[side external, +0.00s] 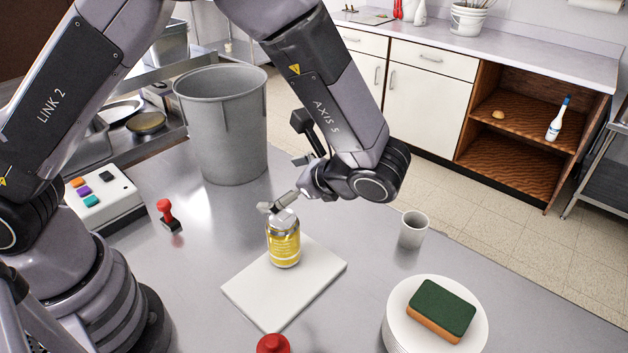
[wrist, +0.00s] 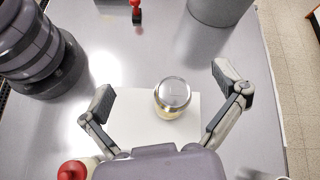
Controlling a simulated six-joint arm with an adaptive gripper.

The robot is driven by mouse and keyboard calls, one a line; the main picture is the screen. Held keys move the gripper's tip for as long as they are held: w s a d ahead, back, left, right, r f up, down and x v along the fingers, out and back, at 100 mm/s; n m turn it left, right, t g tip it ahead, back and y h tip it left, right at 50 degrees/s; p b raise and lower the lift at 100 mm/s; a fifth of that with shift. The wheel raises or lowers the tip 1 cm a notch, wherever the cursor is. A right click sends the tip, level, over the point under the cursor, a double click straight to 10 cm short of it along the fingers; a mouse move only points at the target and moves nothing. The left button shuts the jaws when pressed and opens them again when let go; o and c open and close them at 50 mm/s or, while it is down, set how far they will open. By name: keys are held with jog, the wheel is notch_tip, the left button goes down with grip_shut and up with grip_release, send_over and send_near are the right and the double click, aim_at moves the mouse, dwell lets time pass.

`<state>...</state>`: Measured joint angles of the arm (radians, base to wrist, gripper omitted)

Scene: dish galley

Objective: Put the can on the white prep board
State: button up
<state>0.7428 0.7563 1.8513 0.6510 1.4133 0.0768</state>
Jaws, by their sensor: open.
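A yellow can (side external: 284,243) with a silver top stands upright on the white prep board (side external: 262,301), near the board's back edge. In the wrist view the can (wrist: 173,93) shows from above, with bare white board (wrist: 133,131) to its left. My gripper (side external: 285,199) is just above the can in the side view. In the wrist view my gripper (wrist: 163,86) is spread wide, one finger on each side of the can, with clear gaps between. The fingers hold nothing. The side view hides part of the far finger.
A grey bin (side external: 222,130) stands behind the board, and a red-handled stamp (side external: 168,215) to the left. A grey cup (side external: 412,230) and stacked white plates (side external: 398,335) with a green-and-orange sponge (side external: 441,311) stand right. A red-topped item (side external: 272,344) is at the front.

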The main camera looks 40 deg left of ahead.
jog(key=s+a+r+n+t+h, duration=0.3)
jog(key=s+a+r+n+h, duration=0.2)
jog(key=s+a+r+n, duration=0.1)
jog(key=s+a+r+n+t+h, duration=0.3)
jog(key=s+a+r+n+h, duration=0.3)
jog(key=s+r, duration=0.4)
notch_tip(320, 180, up, 2)
jog(key=shift+s+a+r+n+h, duration=0.1)
jog(key=shift+s+a+n+h, duration=0.15)
jog(key=shift+a+n, duration=0.6)
